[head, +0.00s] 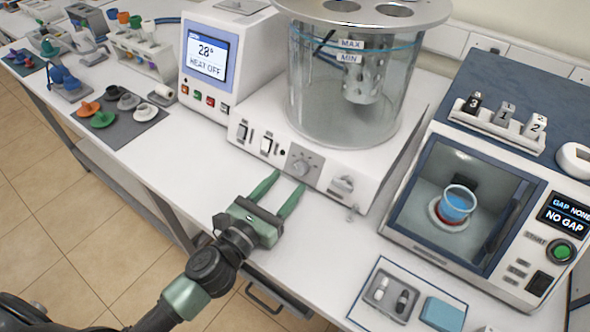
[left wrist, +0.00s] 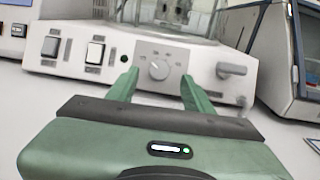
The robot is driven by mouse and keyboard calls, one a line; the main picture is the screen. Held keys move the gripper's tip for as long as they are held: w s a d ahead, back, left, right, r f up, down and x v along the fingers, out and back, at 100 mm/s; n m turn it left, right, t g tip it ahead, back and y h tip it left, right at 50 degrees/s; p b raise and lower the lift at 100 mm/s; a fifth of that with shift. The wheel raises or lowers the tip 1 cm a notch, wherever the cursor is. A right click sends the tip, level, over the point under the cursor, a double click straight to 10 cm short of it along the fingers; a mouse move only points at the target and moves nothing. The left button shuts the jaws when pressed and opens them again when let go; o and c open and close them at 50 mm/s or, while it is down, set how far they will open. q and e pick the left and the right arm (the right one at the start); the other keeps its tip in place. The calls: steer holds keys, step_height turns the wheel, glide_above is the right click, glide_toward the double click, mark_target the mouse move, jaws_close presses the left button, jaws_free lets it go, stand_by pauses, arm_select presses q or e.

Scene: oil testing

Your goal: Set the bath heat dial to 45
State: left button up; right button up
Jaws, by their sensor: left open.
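The bath heat dial (head: 301,166) is a round grey knob on the white front panel of the glass bath (head: 345,105). It also shows in the left wrist view (left wrist: 158,69), between my fingers but farther off, with marks around it too small to read. My left gripper (head: 283,187) is open and empty, in front of and just below the dial, with its green fingers pointing at the panel. I see no contact between the fingers and the dial. My right gripper is not in view.
Two rocker switches (head: 254,138) sit left of the dial and a drain tap (head: 342,186) sits to its right. The controller screen (head: 207,57) reads HEAT OFF. A blue-framed test cabinet (head: 470,200) stands to the right. The bench in front of the bath is clear.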

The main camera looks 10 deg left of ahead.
mark_target(298, 170)
arm_select(q)
steer(key=x, duration=0.3)
steer(key=shift+w+d+p, duration=0.1)
steer(key=shift+w+p, duration=0.2)
steer(key=shift+w, duration=0.05)
steer(key=shift+w+d, duration=0.1)
steer(key=shift+w, duration=0.15)
jaws_close()
